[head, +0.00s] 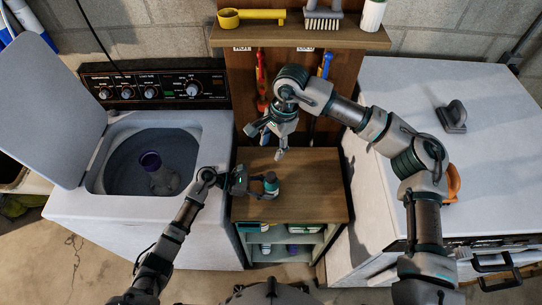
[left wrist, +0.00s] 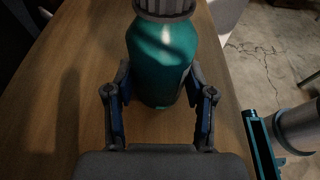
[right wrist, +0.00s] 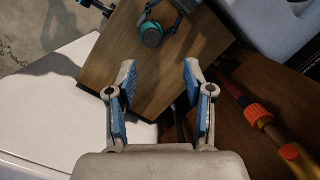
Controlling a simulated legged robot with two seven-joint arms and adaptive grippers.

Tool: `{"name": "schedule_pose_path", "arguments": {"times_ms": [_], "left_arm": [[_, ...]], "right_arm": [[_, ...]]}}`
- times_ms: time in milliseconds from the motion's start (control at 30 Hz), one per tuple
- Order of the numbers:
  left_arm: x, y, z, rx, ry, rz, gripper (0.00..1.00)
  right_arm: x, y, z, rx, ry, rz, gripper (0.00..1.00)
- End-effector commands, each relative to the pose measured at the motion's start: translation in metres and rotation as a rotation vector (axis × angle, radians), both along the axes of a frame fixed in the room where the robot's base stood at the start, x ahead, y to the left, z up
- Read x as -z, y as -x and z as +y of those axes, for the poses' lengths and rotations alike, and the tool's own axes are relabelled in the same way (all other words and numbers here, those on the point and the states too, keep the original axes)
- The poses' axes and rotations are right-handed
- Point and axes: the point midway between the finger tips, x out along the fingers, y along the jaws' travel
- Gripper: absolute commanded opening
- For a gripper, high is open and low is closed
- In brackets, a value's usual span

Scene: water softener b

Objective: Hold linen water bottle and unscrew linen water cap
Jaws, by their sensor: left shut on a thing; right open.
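A teal bottle (head: 271,186) with a grey ribbed cap (head: 270,176) stands upright at the wooden cabinet top. In the left wrist view the bottle (left wrist: 162,60) is between the fingers of my left gripper (left wrist: 160,100), and its cap (left wrist: 164,8) is cut by the top edge. My left gripper (head: 262,188) is shut on the bottle's body from the left. My right gripper (head: 273,145) is open and empty, above and behind the bottle. In the right wrist view the bottle (right wrist: 152,34) shows from above, beyond the open fingers (right wrist: 160,85).
The wooden cabinet top (head: 315,190) is otherwise clear. A washer (head: 110,215) with raised lid is at left; a white chest (head: 470,105) is at right, with a dark-handled item (head: 452,115) on it. A shelf (head: 300,37) and hanging tools (head: 261,80) are behind.

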Motion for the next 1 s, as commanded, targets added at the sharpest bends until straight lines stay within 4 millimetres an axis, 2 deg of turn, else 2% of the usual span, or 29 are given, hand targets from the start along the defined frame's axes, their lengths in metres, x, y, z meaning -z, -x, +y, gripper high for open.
{"name": "schedule_pose_path", "arguments": {"times_ms": [33,133,467,933,1000], "left_arm": [[0.004,0.001,0.001,0.000,-0.007,0.005,0.00],[0.004,0.001,0.001,0.000,-0.007,0.005,0.00],[0.004,0.001,0.001,0.000,-0.007,0.005,0.00],[0.004,0.001,0.001,0.000,-0.007,0.005,0.00],[0.004,0.001,0.001,0.000,-0.007,0.005,0.00]], "right_arm": [[0.017,0.003,0.003,-0.021,0.054,-0.014,0.52],[0.039,0.006,0.004,-0.047,0.138,-0.044,0.52],[0.074,0.007,0.004,-0.062,0.189,-0.064,0.52],[0.144,0.007,0.004,-0.061,0.187,-0.063,0.52],[0.141,0.006,0.004,-0.060,0.187,-0.066,0.35]]}}
